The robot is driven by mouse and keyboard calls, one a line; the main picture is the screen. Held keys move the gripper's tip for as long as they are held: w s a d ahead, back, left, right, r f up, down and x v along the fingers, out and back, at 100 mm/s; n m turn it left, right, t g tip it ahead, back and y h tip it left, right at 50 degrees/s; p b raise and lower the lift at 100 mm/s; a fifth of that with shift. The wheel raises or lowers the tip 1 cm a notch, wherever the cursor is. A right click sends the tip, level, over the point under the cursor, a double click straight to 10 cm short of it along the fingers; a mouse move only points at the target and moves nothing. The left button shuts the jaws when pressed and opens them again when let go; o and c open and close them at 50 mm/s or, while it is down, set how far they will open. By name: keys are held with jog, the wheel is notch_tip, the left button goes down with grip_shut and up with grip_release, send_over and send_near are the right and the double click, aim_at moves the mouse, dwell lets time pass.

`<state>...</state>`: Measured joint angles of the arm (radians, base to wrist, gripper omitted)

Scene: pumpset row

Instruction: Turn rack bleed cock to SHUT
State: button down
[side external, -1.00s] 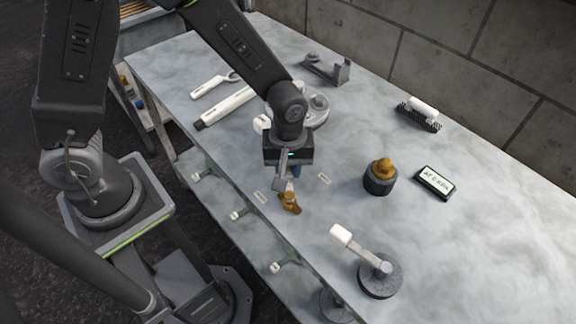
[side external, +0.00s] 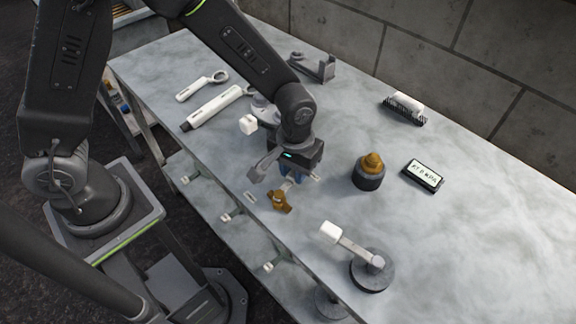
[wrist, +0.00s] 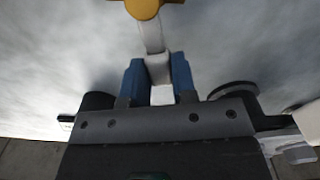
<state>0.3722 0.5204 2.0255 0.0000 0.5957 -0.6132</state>
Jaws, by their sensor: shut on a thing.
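The bleed cock has a brass body (side external: 280,201) on the bench near its front edge, with a short pale lever. The brass also shows at the top of the wrist view (wrist: 143,8). My gripper (side external: 289,178) is low over the bench behind the brass body. In the wrist view its blue fingers (wrist: 158,75) are shut on the white lever (wrist: 152,40), which runs from the fingers up to the brass. Small label plates lie left (side external: 250,197) and right (side external: 316,178) of the cock; their print is too small to read, and my gripper is close to the right one.
A white-handled crank (side external: 352,246) stands to the right front. A dark round fitting with a brass top (side external: 370,172) and a gauge display (side external: 423,176) sit to the right. A brush (side external: 403,108), bracket (side external: 314,67), wrench (side external: 202,86) and white tube (side external: 213,107) lie further back.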

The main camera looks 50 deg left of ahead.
jog(key=shift+w+d+m, duration=0.1)
jog(key=shift+d+m, duration=0.6)
jog(key=shift+m, duration=0.7)
jog(key=shift+d, duration=0.1)
jog(key=c, duration=0.9)
grip_release()
jog(key=shift+r, duration=0.1)
notch_tip(320, 180, up, 14)
jog(key=shift+f, duration=0.2)
jog(key=s+a+r+t, duration=0.2)
jog(key=s+a+r, duration=0.1)
jog(key=s+a, duration=0.1)
jog(key=s+a+r+t, duration=0.1)
jog(key=s+a+r, duration=0.2)
jog(key=s+a, duration=0.2)
jog(key=s+a+r+t, duration=0.2)
jog(key=s+a+r, duration=0.1)
jog(key=s+a, duration=0.2)
jog(key=shift+a+t, duration=0.3)
jog(key=shift+a, duration=0.4)
